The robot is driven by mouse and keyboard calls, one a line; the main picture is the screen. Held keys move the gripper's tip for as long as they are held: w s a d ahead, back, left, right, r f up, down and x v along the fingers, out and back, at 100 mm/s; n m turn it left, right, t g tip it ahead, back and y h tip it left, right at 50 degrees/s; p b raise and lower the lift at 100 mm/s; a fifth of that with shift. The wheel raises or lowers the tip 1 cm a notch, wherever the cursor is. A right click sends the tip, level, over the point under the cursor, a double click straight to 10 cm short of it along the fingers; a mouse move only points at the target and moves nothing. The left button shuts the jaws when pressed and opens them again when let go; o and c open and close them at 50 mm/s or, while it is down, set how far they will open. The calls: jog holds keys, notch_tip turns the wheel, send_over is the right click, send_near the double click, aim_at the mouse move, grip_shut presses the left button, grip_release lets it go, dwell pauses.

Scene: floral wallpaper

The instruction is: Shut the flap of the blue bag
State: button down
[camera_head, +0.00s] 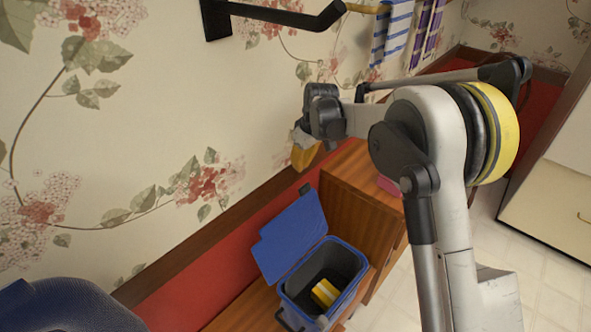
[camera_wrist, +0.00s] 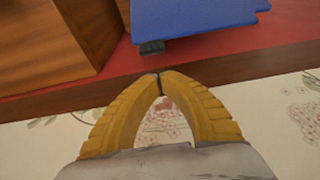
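The blue bag (camera_head: 341,308) stands on a wooden surface in the head view, its top open. Its flap (camera_head: 292,236) stands up and leans back toward the wall. A yellow object (camera_head: 325,293) lies inside the bag. My gripper (camera_head: 299,165) is above and behind the flap, close to the wall, apart from the bag. In the wrist view the flap (camera_wrist: 195,15) shows at the top, beyond the yellow fingertips. The fingertips of my gripper (camera_wrist: 160,80) meet with nothing visible between them. The bag's body is out of the wrist view.
A wooden cabinet (camera_head: 362,200) stands right beside the bag, and it fills the upper left of the wrist view (camera_wrist: 50,45). The floral wall (camera_head: 130,160) is close behind. A dark rail (camera_head: 275,14) sticks out above. A dark blue rounded object (camera_head: 70,305) is at lower left.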

jog(key=b+x, duration=0.3)
jog(key=x, duration=0.6)
jog(key=shift+f, duration=0.25)
jog(key=shift+d, duration=0.1)
